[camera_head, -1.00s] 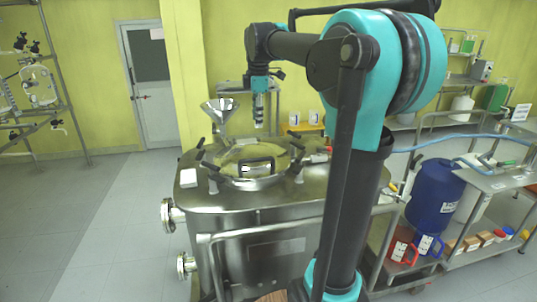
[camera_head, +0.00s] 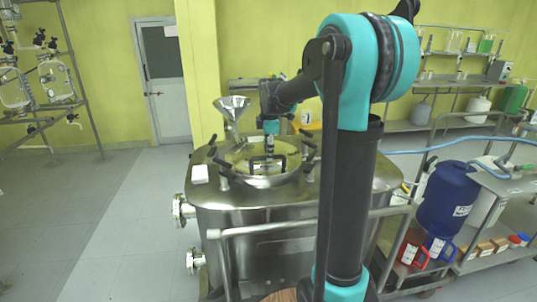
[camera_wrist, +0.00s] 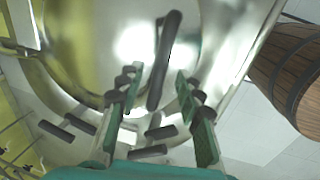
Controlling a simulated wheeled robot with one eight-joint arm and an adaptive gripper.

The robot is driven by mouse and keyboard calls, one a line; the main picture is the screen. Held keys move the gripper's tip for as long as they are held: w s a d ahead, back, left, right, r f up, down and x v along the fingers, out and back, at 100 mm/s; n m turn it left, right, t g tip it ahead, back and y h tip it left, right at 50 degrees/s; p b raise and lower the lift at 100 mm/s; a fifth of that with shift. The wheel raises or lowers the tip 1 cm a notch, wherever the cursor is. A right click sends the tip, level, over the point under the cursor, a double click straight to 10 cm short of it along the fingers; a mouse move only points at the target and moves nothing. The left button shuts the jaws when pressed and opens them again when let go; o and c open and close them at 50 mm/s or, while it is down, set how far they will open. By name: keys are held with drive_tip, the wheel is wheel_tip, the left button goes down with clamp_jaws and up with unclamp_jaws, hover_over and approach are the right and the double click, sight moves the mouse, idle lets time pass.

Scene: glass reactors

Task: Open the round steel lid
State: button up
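The round steel lid (camera_head: 254,172) sits on top of the steel reactor vessel (camera_head: 250,222), ringed by dark clamp handles. A dark bar handle (camera_head: 281,163) stands on the lid. My gripper (camera_head: 269,150) points down just above the lid, close to the handle. In the wrist view the lid (camera_wrist: 95,45) fills the upper middle. My gripper (camera_wrist: 159,82) is open there, one finger on each side of the near end of the lid handle (camera_wrist: 167,45). I cannot tell whether either finger touches the handle.
A steel funnel (camera_head: 232,104) rises behind the lid, and a white block (camera_head: 200,174) sits on the vessel's left top. A blue drum (camera_head: 447,194) and a cart with jugs stand at right. A wooden barrel (camera_wrist: 295,70) shows in the wrist view. The floor at left is clear.

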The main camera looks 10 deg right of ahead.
drive_tip(key=shift+w+f, duration=0.15)
drive_tip(key=shift+f, duration=0.5)
drive_tip(key=shift+c, duration=0.6)
clamp_jaws()
